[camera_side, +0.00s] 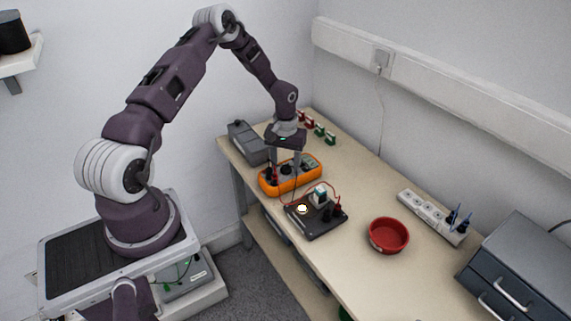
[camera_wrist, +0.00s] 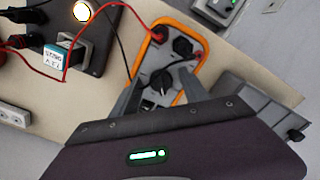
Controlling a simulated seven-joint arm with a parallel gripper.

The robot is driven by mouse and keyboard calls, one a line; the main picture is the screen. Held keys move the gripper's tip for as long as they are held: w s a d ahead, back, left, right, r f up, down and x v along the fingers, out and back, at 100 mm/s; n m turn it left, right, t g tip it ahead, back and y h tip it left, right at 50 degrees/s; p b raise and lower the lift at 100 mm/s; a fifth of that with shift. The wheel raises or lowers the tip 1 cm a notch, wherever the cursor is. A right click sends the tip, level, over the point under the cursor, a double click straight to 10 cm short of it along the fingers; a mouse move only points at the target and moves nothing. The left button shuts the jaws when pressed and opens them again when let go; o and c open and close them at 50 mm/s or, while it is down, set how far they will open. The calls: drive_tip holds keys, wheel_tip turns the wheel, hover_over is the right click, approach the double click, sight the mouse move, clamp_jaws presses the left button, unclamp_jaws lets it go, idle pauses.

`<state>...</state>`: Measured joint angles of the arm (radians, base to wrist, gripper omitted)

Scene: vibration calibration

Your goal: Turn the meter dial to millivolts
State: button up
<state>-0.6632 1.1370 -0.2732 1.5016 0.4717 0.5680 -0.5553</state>
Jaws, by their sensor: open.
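The orange-rimmed meter (camera_side: 310,178) lies on the bench below my gripper. In the wrist view, the meter (camera_wrist: 149,48) shows a grey face with a round black dial (camera_wrist: 161,80), black and red plugs and a small display. The dial's markings are too small to read. My gripper (camera_side: 285,164) points down over the meter. In the wrist view its two fingers (camera_wrist: 158,88) are open, one on each side of the dial. I cannot tell whether they touch it. Part of the meter is hidden behind the gripper body.
A dark box (camera_side: 318,222) with a lit round lamp (camera_side: 302,209) and a small labelled block (camera_side: 320,195) sits beside the meter, with red and black leads between. A grey case (camera_side: 247,143) stands behind. A red bowl (camera_side: 388,235) and power strip (camera_side: 432,217) lie right.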

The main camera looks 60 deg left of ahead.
clamp_jaws()
idle(0.3)
drive_tip(key=m, duration=0.3)
drive_tip(key=shift+a+m, duration=0.1)
drive_tip(key=shift+m, duration=0.2)
drive_tip(key=shift+a+m, duration=0.1)
drive_tip(key=shift+m, duration=1.9)
unclamp_jaws()
